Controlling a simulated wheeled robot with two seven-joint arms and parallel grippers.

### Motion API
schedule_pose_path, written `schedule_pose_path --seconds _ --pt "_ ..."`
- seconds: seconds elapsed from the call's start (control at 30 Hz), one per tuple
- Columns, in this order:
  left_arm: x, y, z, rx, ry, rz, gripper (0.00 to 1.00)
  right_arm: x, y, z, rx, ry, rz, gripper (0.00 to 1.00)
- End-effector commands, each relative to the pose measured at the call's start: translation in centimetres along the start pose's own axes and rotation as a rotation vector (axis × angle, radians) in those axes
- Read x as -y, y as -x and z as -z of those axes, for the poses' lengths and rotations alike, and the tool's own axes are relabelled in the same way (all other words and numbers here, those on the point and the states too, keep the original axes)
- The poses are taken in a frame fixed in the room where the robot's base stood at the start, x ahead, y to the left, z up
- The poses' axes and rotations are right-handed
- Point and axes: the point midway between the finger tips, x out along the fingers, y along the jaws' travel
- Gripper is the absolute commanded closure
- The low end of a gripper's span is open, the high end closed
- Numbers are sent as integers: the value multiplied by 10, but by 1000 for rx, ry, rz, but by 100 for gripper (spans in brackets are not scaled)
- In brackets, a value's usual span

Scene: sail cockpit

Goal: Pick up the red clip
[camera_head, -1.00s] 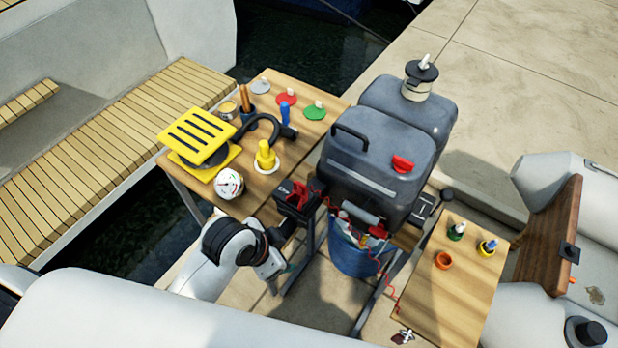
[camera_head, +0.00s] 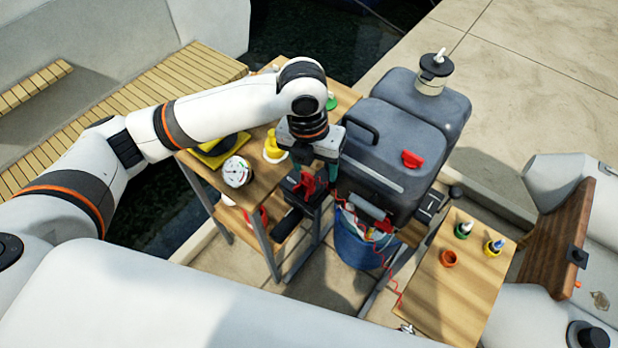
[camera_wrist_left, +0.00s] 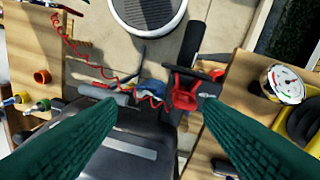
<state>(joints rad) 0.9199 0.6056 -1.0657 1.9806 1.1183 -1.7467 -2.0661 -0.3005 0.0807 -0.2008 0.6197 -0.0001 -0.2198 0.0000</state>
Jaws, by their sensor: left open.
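The red clip (camera_head: 308,186) sits on a black box-like device (camera_head: 320,197) beside the small wooden table. It also shows in the left wrist view (camera_wrist_left: 185,97), between my fingers but nearer the right-hand one. My left gripper (camera_head: 318,168) is above the clip, open and empty, with its green fingers spread wide in the left wrist view (camera_wrist_left: 160,103). The gripper partly covers the area around the clip in the head view. I cannot tell how far below the fingertips the clip is. My right gripper is not in view.
A large grey tank (camera_head: 400,140) stands close to the right of the gripper. A blue bucket (camera_head: 360,240) with a red cable is below it. A white gauge (camera_head: 236,172) and yellow items stand on the wooden table (camera_head: 265,185). Another wooden table (camera_head: 455,290) is at right.

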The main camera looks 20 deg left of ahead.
Motion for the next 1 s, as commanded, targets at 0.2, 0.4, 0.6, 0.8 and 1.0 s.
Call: schedule_pose_path --seconds 0.2,0.4,0.6,0.8,1.0 --pt "28 26 11 50 -226 83 39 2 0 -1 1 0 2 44" --pt "32 5 9 66 -250 88 39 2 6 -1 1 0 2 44" --pt "34 -28 8 61 -250 86 39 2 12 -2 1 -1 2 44" --pt "34 -42 9 58 -250 86 39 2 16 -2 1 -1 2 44" --pt "31 -69 11 61 -249 86 39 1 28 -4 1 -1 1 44"
